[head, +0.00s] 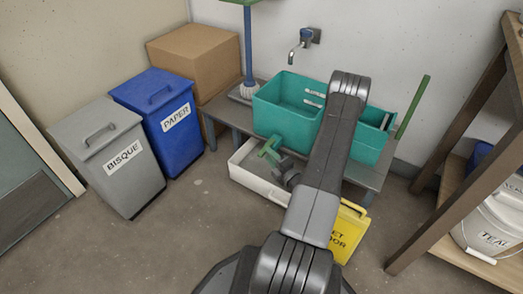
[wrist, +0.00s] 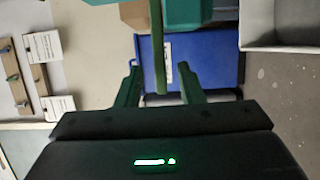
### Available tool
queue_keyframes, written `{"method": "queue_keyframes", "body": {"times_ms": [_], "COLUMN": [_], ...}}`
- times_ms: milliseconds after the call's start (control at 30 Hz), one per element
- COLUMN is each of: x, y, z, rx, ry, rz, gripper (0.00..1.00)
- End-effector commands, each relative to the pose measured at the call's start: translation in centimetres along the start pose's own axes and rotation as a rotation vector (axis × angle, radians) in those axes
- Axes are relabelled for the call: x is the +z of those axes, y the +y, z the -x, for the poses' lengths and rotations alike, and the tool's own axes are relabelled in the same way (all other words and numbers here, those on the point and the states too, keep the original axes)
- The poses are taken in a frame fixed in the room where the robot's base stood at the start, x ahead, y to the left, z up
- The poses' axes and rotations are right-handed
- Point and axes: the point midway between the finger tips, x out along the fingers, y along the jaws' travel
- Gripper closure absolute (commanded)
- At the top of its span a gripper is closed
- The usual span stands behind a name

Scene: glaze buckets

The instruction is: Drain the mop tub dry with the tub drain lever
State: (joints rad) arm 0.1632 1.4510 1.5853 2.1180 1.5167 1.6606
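The teal mop tub (head: 287,92) stands on a low grey bench below a wall tap; part of its side is hidden by my arm. A teal corner of it shows at the top of the wrist view (wrist: 196,12). The green drain lever (wrist: 157,42) hangs from the tub as a thin bar. My gripper (wrist: 160,72) has green fingers, open, one on each side of the lever in the picture, with a gap at both sides. In the head view my gripper (head: 270,152) is in front of the tub, and its fingers blend with the lever there.
A white basin (head: 245,173) sits on the floor under the tub. A yellow wet-floor sign (head: 349,232) stands to its right. Grey (head: 118,165) and blue (head: 160,110) bins and a cardboard box (head: 195,55) are at left. A wooden shelf (head: 460,175) is at right.

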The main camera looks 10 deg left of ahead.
Motion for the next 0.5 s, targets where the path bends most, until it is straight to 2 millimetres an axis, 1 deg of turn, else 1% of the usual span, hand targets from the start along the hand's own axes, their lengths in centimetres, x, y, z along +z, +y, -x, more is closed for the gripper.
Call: {"method": "queue_keyframes", "body": {"times_ms": [33,200,333,500], "x": [-0.2,-0.1,0.0,0.0], "y": [-0.2,-0.2,-0.1,0.0], "z": [-1.2,-4.1,-5.4,-6.1], "rx": [0.002,0.001,0.0,-0.001], "ry": [0.005,0.003,0.001,0.001], "rz": [0.002,0.002,0.001,0.0], "gripper": [0.65,0.65,0.65,0.65]}}
